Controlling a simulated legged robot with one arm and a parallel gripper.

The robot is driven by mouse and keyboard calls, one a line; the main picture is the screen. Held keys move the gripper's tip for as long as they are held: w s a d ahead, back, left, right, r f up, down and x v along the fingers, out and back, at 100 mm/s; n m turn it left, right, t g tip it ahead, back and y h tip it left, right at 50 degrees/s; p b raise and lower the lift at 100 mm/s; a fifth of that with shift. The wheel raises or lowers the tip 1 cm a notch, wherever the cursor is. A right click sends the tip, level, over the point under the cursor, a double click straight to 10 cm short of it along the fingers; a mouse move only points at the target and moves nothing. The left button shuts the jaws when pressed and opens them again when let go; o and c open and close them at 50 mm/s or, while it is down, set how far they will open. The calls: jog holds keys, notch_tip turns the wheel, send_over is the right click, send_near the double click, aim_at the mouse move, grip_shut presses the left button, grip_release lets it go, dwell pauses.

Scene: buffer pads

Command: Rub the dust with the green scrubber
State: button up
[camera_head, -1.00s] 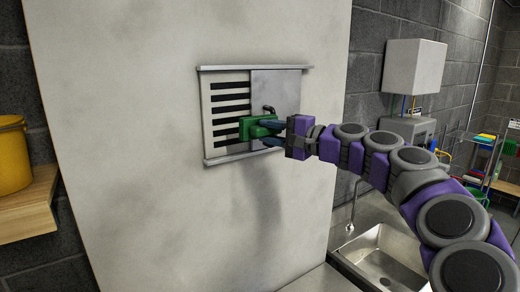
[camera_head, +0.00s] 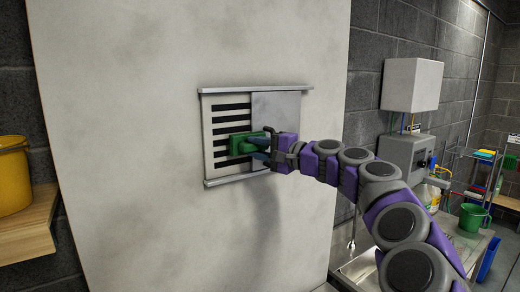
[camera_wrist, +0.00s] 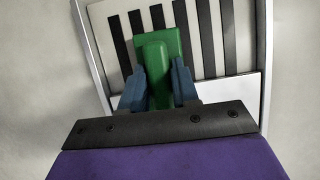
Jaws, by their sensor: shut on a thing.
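My gripper (camera_head: 262,146) is shut on the scrubber's handle. The wrist view shows the blue fingers (camera_wrist: 158,88) on both sides of the green handle (camera_wrist: 157,70), with the scrubber's pad lying over the slots. The vent (camera_head: 207,140) has a white slotted part on the left and a grey sliding cover (camera_head: 285,108) on the right. Grey smudges mark the wall around the vent; I cannot tell whether dust lies on the slots.
A yellow bucket (camera_head: 13,175) stands on a wooden shelf (camera_head: 30,230) at the left. A sink (camera_head: 355,265), a white wall box (camera_head: 411,85) and a green bucket (camera_head: 471,217) are at the right. The wall around the vent is clear.

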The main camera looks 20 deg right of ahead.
jog(key=shift+w, duration=0.15)
dwell(0.5)
jog(key=shift+w+d+p, duration=0.15)
jog(key=shift+d+p, duration=0.45)
jog(key=shift+d, duration=0.4)
jog(key=shift+w+d+p, duration=0.15)
jog(key=shift+d+p, duration=0.45)
jog(key=shift+d, duration=0.35)
jog(key=shift+a, duration=0.1)
